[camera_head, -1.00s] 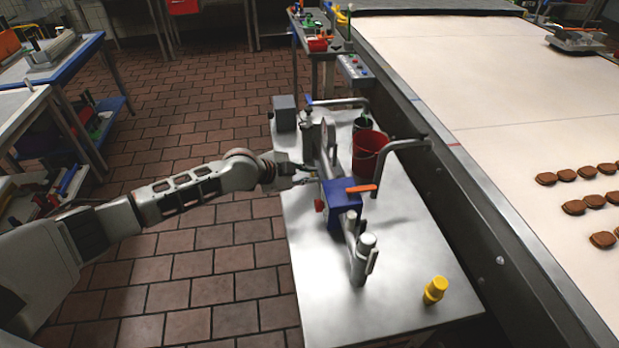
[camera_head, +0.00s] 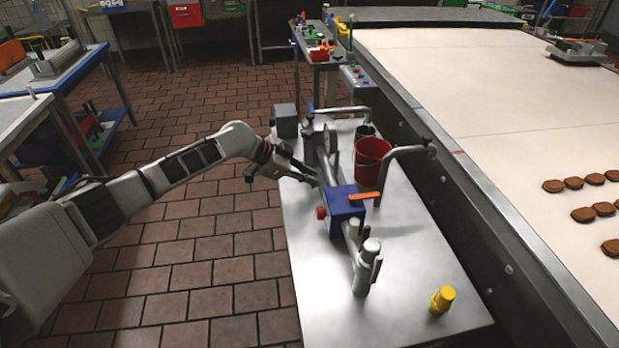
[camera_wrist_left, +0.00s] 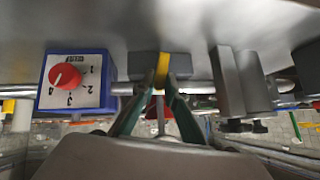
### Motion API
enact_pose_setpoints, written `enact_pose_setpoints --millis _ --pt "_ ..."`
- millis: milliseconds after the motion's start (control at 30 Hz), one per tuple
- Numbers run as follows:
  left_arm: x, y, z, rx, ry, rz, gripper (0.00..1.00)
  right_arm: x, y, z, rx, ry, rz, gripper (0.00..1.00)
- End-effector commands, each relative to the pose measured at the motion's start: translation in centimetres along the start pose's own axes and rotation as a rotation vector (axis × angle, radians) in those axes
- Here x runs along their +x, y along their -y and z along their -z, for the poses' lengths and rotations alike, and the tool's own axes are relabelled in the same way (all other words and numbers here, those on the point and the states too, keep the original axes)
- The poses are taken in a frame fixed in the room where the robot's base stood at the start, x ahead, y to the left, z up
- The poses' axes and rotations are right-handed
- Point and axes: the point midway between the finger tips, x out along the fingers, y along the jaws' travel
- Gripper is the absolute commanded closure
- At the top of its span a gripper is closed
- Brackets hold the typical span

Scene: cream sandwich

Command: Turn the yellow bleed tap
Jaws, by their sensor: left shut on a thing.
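The yellow bleed tap (camera_wrist_left: 162,70) shows in the left wrist view as a narrow upright lever on the metal pipe. The fingers of my left gripper (camera_wrist_left: 158,93) are shut on it, one on each side. In the head view my left gripper (camera_head: 310,178) reaches the pipe from the left, between the blue box and the grey fittings. There the tap is hidden at the fingertips. My right gripper is not in view.
A blue box (camera_head: 346,208) with a red knob (camera_wrist_left: 65,76) and an orange lever (camera_head: 364,196) sits beside the gripper. A red bucket (camera_head: 371,160) stands behind the pipe. The table's front left is clear.

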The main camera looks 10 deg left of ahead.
Motion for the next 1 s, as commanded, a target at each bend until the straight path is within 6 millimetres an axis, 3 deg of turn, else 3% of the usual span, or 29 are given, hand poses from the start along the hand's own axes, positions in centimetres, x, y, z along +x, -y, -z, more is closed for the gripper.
enact_pose_setpoints --millis 267,300,333,700,867,1000 --pt "0.0 0.1 -0.1 -0.001 0.002 0.002 1.00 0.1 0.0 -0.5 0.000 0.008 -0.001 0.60" --pt "0.0 0.1 -0.1 -0.001 0.002 0.002 0.85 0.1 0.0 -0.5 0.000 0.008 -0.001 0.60" --pt "0.0 0.1 -0.1 0.000 0.002 0.002 0.81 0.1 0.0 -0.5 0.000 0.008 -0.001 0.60" --pt "-0.2 0.1 -0.1 0.000 0.001 0.001 0.81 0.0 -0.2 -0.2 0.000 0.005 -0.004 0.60" --pt "-2.0 0.1 -0.1 0.002 0.001 0.002 0.81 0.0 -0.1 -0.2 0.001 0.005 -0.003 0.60" --pt "-4.8 0.1 -0.1 0.003 0.002 0.003 0.81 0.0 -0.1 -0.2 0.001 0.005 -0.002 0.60"
